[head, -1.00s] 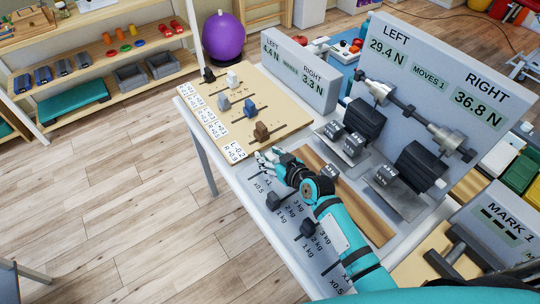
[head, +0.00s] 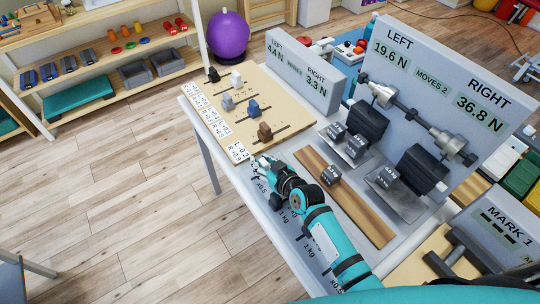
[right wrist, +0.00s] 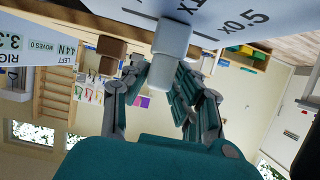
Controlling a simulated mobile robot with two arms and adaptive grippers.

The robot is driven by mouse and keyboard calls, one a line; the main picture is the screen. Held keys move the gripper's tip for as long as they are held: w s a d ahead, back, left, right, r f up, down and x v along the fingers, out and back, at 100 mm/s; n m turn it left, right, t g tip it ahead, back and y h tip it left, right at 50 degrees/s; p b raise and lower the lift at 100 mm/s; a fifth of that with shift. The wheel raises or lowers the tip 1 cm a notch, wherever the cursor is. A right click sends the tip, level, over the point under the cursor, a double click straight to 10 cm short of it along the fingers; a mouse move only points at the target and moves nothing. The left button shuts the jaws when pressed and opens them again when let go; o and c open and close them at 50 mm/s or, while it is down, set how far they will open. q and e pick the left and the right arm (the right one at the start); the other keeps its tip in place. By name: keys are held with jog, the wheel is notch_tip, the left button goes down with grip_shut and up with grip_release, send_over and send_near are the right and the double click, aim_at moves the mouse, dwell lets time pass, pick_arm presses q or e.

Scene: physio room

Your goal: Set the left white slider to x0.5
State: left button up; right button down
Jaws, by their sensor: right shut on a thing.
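The pale white slider knob (right wrist: 172,42) sits between the fingers of my right gripper (right wrist: 160,80) in the right wrist view. The fingers are shut on it. It stands beside a partly cut-off label that begins with x1; the x0.5 label (right wrist: 246,20) is farther right. In the head view my right gripper (head: 262,165) is at the far left corner of the grey panel (head: 283,222) and hides the knob. The upright display (head: 440,85) reads LEFT 19.6 N, RIGHT 36.8 N, MOVES 2. My left gripper is not in view.
A cream board (head: 222,117) with blue, white and brown blocks lies just beyond my right gripper. A brown block (right wrist: 110,50) shows close to its fingers. A smaller display (head: 300,75) stands behind. A wooden strip (head: 345,195) and dark weights (head: 370,120) lie to the right.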

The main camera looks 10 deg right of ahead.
jog(key=c, duration=1.2)
grip_release()
jog(key=shift+d, duration=0.1)
jog(key=shift+o, duration=0.2)
jog(key=shift+s, duration=0.1)
jog(key=v, duration=1.2)
jog(key=shift+o, duration=0.4)
